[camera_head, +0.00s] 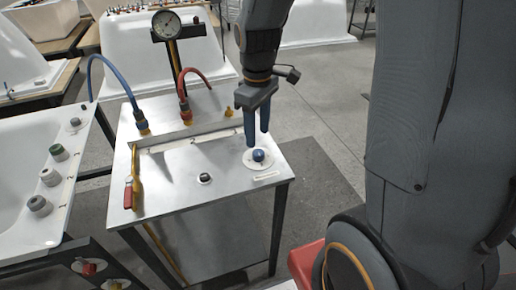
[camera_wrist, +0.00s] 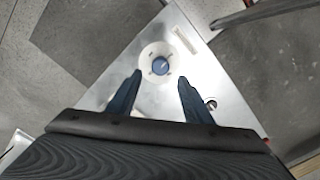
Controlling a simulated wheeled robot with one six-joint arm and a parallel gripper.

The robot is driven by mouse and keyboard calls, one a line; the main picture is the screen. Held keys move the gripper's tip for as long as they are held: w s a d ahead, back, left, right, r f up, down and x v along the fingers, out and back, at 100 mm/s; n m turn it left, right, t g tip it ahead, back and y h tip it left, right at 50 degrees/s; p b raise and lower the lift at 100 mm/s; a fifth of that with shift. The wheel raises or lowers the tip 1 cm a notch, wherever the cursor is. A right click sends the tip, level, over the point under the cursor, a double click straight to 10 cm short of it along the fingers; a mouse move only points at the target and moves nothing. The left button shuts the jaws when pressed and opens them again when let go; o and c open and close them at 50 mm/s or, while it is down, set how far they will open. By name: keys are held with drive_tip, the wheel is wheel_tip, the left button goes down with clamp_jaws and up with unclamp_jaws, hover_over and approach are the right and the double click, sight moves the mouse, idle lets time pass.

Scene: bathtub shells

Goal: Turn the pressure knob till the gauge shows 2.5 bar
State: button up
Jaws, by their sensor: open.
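The pressure knob (camera_head: 258,155) is a small blue knob on a round white dial plate near the right front corner of the metal bench top. In the wrist view the blue knob (camera_wrist: 160,66) sits ahead of and between the fingertips. My gripper (camera_head: 257,142) points down just above and behind the knob, its two blue fingers apart with nothing between them. In the wrist view the fingers (camera_wrist: 160,78) stand on either side, not touching the knob.
A white tub (camera_head: 20,150) with several grey and green knobs stands at the left. Bench top around the knob is clear.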

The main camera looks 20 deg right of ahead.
sight(258, 152)
drive_tip(key=shift+s+f+p, duration=0.1)
drive_tip(key=shift+f+p, duration=0.35)
drive_tip(key=shift+f, duration=3)
